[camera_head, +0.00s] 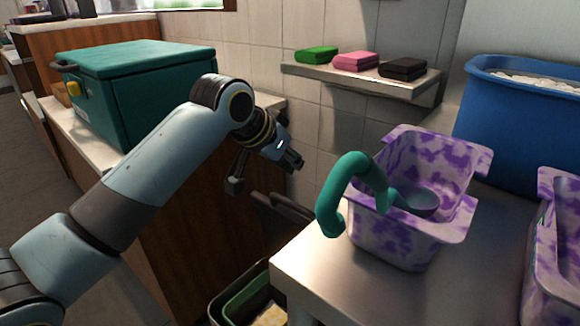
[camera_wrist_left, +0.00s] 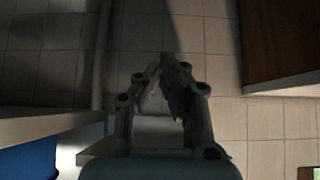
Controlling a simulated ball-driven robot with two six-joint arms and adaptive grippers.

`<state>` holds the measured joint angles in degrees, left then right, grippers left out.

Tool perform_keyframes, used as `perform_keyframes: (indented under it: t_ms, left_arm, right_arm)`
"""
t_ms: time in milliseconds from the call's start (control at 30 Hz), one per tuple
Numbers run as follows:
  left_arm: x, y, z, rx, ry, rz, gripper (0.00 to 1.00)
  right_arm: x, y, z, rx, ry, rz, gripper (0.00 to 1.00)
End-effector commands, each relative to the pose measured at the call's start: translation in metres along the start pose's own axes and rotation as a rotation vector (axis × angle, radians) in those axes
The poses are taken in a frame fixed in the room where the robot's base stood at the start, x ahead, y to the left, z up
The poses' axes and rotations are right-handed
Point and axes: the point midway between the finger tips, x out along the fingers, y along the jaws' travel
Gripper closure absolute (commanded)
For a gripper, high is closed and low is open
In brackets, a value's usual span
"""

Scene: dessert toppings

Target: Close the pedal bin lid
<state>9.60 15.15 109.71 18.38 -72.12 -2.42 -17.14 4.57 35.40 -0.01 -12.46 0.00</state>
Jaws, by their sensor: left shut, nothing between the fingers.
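The pedal bin (camera_head: 225,300) stands low in the gap between the wooden counter and the metal table, partly cut off by the lower picture edge. Its top is open, showing a green inner rim and something pale inside. A dark flat piece (camera_head: 285,207) above and behind it may be its raised lid, seen nearly edge-on. My left gripper (camera_head: 290,160) is in the gap above this piece, apart from it in the picture. In the left wrist view its fingers (camera_wrist_left: 166,72) come together, shut and empty. My right gripper is not in view.
A metal table (camera_head: 310,275) at right bears a purple-mottled tub (camera_head: 395,240) with a teal-handled scoop (camera_head: 345,180). A blue tub (camera_head: 510,130) stands behind. A teal box (camera_head: 165,100) sits on the counter at left. A wall shelf (camera_head: 350,83) holds small coloured blocks.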

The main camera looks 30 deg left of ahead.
Motion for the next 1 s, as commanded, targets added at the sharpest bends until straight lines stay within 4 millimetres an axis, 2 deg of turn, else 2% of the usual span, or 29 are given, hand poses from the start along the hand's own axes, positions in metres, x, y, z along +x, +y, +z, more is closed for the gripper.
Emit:
perform_keyframes:
  t_ms: [100, 367, 433, 600, 1000]
  left_arm:
    - [0.029, 0.001, 0.003, -0.003, -0.002, 0.002, 1.00]
    - [0.084, 0.001, 0.003, -0.002, -0.002, 0.001, 1.00]
    - [0.075, -0.001, 0.017, 0.001, -0.004, -0.002, 1.00]
    - [0.067, 0.000, 0.033, 0.001, -0.001, -0.001, 1.00]
    - [0.064, 0.000, 0.039, 0.000, 0.000, 0.000, 1.00]
  right_arm:
    - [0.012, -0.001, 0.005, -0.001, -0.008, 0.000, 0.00]
    - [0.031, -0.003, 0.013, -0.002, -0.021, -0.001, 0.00]
    - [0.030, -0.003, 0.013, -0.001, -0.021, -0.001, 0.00]
    - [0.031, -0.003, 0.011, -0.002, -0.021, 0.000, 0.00]
    - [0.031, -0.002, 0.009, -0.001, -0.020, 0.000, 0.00]
